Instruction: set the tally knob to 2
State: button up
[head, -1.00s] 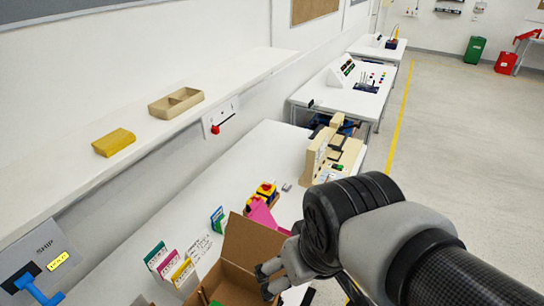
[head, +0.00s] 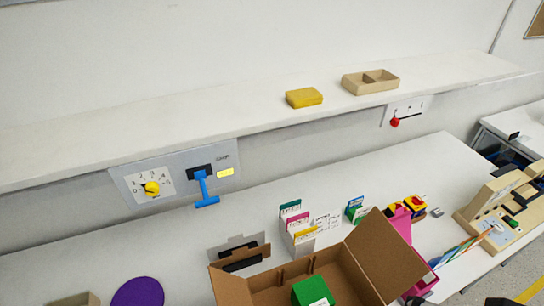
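The tally knob (head: 152,188) is a yellow round knob on a white dial plate with numbers around it, on the grey wall panel at the left of the head view. A small dark mark at its left side seems to face the low numbers near 0 and 1; the exact setting is too small to read. A dark piece at the bottom edge, right of the cardboard box, may be a tip of my gripper (head: 415,301). It is far to the right of the knob, and its fingers cannot be made out.
A blue lever (head: 204,189) sticks out just right of the knob. A white shelf (head: 230,115) runs above the panel. The open cardboard box (head: 385,262), card holders (head: 297,225) and a purple disc (head: 138,293) occupy the bench. Bench space below the knob looks clear.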

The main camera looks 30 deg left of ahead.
aim_at(151, 189)
jog(key=u, duration=2)
